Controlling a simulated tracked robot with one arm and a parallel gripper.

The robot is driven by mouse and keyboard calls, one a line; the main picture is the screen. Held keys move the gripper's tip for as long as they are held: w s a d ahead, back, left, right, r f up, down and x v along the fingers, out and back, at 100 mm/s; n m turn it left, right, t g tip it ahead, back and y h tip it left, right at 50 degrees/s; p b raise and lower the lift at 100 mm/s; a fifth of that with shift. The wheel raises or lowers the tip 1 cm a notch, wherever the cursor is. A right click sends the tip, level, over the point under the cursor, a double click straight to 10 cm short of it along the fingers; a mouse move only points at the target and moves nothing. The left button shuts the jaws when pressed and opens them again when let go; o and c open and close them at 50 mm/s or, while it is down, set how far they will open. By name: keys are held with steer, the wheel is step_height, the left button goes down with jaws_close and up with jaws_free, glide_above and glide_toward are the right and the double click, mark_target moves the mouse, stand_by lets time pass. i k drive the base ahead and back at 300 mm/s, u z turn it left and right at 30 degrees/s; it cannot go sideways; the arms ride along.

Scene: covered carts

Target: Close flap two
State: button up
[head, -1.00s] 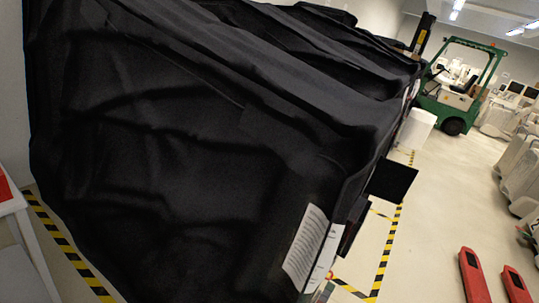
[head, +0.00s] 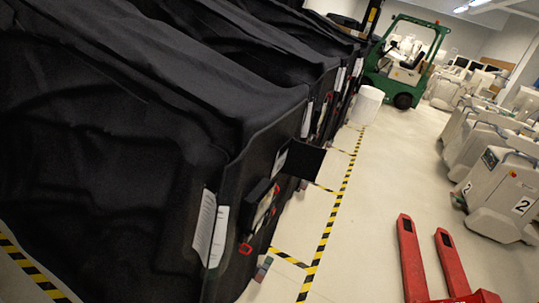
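The near black-covered cart (head: 240,140) fills the left of the tilted view. A flat black flap (head: 301,160) sticks out from the side of the row of carts, standing open over the aisle. Below it on the near cart's side is a dark panel (head: 262,205) with a pale strip and a small red loop (head: 246,249). I see no number on the flap, so I cannot tell whether it is flap two. My gripper is not in view.
White paper sheets (head: 212,230) hang on the near cart's corner. Yellow-black tape (head: 322,243) marks the floor beside the carts. A white cylinder (head: 367,105), green forklift (head: 405,62), red pallet forks (head: 412,262) and a pale machine marked 2 (head: 503,195) stand beyond. The aisle between is clear.

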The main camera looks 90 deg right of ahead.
mark_target(305, 161)
steer(key=k, duration=0.4)
steer(key=z, duration=3.35)
steer(key=i, duration=4.05)
steer(key=u, duration=0.15)
